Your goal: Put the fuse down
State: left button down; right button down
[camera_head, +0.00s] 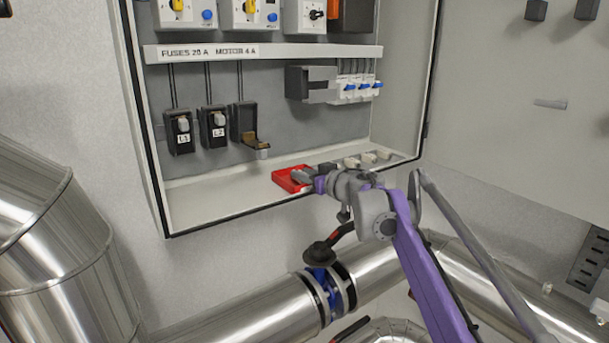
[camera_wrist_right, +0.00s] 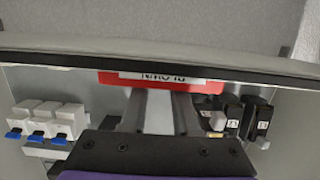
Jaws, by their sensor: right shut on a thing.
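My right gripper (camera_head: 308,178) reaches into the cabinet from the right, low over the red tray (camera_head: 287,182) on the cabinet floor. In the right wrist view the gripper (camera_wrist_right: 158,105) is shut on a pale piece, taken to be the fuse (camera_wrist_right: 158,112), between its two grey fingers. The fuse cannot be made out in the head view, and I cannot tell whether it touches the tray. The tray's label appears upside down in the wrist view and seems to read BLOWN. My left gripper is not in view.
Fuse holders L1 (camera_head: 180,130) and L2 (camera_head: 213,126) look closed. The third holder (camera_head: 243,120) hangs open, its front tilted down. Several pale items (camera_head: 367,158) lie right of the tray. Breakers (camera_head: 358,88) sit above. The cabinet's front lip (camera_head: 235,214) runs below.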

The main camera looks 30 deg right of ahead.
jog(key=shift+f, duration=0.2)
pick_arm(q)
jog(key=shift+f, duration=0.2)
pick_arm(e)
jog(key=c, duration=0.7)
grip_release()
jog(key=shift+o, duration=0.2)
jog(key=shift+r, duration=0.3)
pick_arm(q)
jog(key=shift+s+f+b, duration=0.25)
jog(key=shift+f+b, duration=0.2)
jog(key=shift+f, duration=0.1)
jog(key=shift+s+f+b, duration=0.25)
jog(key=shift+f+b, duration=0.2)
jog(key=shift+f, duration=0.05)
pick_arm(e)
jog(key=s+r, duration=0.2)
jog(key=s, duration=1)
jog(key=shift+d, duration=0.45)
jog(key=shift+w, duration=0.1)
